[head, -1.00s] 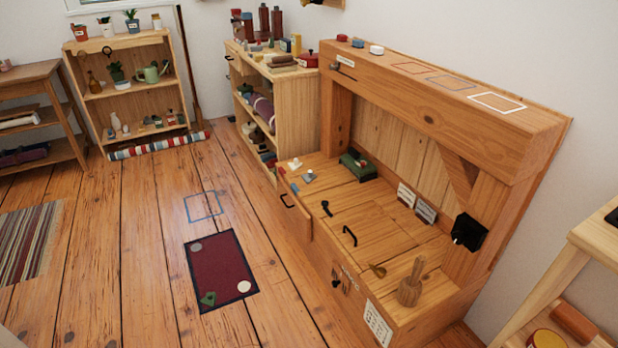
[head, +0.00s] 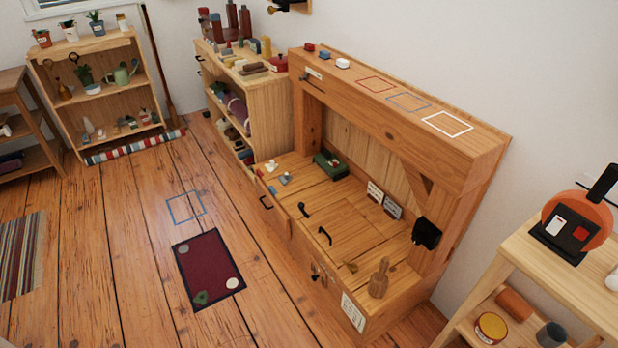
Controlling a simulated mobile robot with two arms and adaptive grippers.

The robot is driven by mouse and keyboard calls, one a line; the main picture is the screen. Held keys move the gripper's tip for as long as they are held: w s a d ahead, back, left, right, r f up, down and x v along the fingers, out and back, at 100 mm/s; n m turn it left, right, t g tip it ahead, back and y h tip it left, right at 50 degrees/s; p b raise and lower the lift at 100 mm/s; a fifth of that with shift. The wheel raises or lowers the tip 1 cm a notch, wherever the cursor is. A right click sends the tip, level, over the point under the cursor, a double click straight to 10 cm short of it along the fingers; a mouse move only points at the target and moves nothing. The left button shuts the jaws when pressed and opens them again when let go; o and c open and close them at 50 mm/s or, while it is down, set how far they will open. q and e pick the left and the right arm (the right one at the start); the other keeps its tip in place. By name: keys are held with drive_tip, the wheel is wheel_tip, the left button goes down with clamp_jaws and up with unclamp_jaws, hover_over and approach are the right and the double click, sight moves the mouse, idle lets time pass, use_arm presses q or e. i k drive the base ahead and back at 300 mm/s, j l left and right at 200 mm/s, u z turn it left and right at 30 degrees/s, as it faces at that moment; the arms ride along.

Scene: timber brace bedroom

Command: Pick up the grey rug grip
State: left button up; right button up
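A small grey disc (head: 183,249), which looks like the grey rug grip, lies at the far left corner of the dark red rug (head: 211,264) on the floor. A cream disc (head: 232,283) lies near the rug's right side, and a green piece (head: 201,298) lies at its near left corner. Neither of my grippers shows in the head view.
A blue square outline (head: 186,207) marks the floor beyond the rug. A wooden bench unit (head: 345,225) stands right of the rug, and a light wood shelf stand (head: 550,285) stands at far right. Floor around the rug is clear.

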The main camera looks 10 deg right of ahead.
sight(286, 179)
drive_tip(key=i+j+z, duration=0.1)
drive_tip(key=z, duration=0.25)
drive_tip(key=i+j+z, duration=0.45)
drive_tip(key=z, duration=0.25)
drive_tip(key=i, duration=0.05)
